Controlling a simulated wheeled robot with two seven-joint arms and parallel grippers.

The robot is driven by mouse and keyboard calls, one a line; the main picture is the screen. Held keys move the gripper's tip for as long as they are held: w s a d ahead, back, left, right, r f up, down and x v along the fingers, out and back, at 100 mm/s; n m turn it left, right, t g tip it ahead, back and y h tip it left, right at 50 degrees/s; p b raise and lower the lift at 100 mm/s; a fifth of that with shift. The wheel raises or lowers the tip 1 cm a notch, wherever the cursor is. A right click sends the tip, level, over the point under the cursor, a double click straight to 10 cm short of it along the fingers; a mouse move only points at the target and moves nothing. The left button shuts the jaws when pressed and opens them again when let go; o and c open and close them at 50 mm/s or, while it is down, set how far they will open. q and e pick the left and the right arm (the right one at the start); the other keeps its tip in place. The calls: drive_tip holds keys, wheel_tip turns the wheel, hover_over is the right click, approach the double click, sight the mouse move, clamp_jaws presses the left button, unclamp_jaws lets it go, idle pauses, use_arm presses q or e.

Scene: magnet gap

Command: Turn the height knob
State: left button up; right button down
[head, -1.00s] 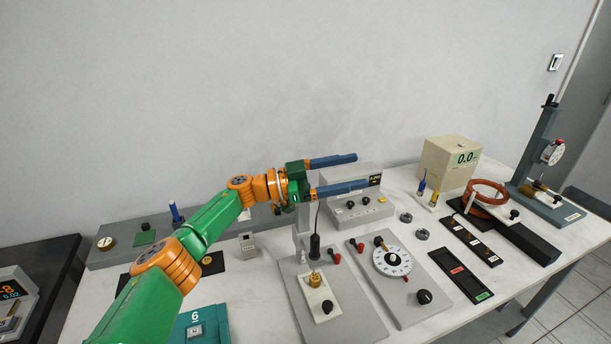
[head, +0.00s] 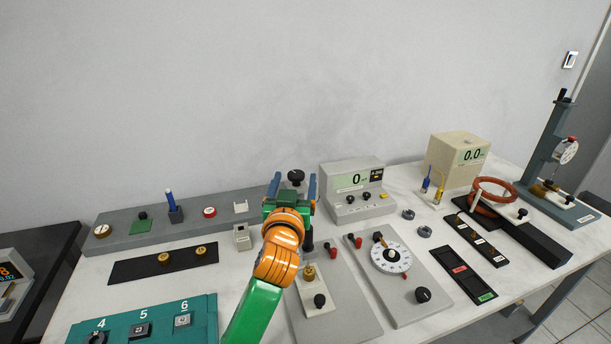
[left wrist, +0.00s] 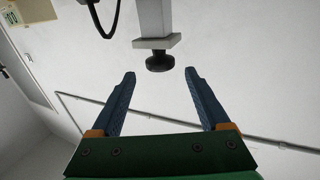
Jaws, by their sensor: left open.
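The height knob (head: 296,175), a round black knob, shows between and just beyond the two blue fingers of my left gripper (head: 293,182) in the head view. In the left wrist view the knob (left wrist: 160,62) sits on a grey block at the end of a pale post (left wrist: 154,18). It lies just past the fingertips, about midway between them. My left gripper (left wrist: 160,73) is open, with nothing between its fingers and no visible contact with the knob. The gripper and arm hide much of the post in the head view. My right gripper is not in view.
A grey meter box (head: 358,208) stands close to the right of the gripper. A dial plate (head: 405,290) and a small white block with a brass post (head: 314,298) lie in front. A long grey tray (head: 130,243) with small parts lies left. The wall is behind.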

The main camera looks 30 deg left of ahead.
sight(297, 171)
use_arm(q)
drive_tip(key=shift+w+f+b, duration=0.15)
drive_tip(key=shift+f+b, duration=0.4)
drive_tip(key=shift+f, duration=0.4)
drive_tip(key=shift+w+a+r, duration=0.1)
drive_tip(key=shift+w+a, duration=0.15)
drive_tip(key=shift+w, duration=0.1)
drive_tip(key=x, duration=0.2)
drive_tip(key=p+x, duration=0.1)
drive_tip(key=x, duration=0.2)
drive_tip(key=shift+r, duration=0.2)
drive_tip(key=shift+w+a+p, duration=0.3)
drive_tip(key=shift+w, duration=0.25)
